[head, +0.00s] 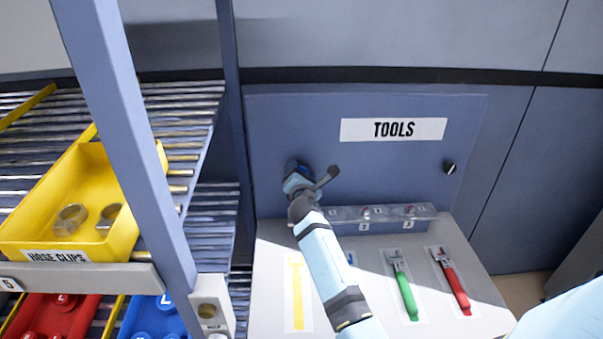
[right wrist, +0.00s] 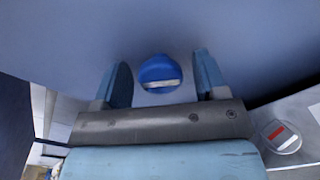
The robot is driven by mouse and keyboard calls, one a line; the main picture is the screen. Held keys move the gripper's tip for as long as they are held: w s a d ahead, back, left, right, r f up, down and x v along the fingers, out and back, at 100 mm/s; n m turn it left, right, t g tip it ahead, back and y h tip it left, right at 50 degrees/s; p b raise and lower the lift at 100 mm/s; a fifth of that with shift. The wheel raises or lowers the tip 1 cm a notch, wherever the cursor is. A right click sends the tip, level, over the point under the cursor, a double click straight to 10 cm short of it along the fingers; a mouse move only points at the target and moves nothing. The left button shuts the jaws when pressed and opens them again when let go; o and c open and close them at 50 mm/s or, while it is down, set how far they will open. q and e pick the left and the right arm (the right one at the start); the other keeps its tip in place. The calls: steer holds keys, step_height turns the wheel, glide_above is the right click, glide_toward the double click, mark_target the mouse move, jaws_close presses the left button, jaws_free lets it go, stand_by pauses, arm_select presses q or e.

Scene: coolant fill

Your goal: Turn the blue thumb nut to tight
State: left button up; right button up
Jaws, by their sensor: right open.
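The blue thumb nut (right wrist: 160,70) shows in the right wrist view as a round blue knob with a pale bar across it, lying almost level. It sits on the blue-grey panel (head: 400,160) marked TOOLS. My right gripper (right wrist: 161,85) is open, with one finger on each side of the nut and a visible gap to both. In the head view my right gripper (head: 298,170) is at the left part of the panel, and it mostly hides the nut. My left gripper is not in view.
A black knob (head: 450,167) sticks out of the panel at right. Below are a clear strip (head: 375,217), a green wrench (head: 402,285) and a red wrench (head: 451,280) on a grey shelf. A rack post (head: 130,150) and yellow hose-clip bin (head: 75,205) stand at left.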

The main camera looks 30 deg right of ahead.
steer(key=shift+c, duration=0.4)
steer(key=c, duration=0.8)
steer(key=shift+o, duration=0.2)
steer(key=shift+m, duration=0.3)
steer(key=shift+m+b, duration=2.65)
steer(key=shift+m, duration=3.15)
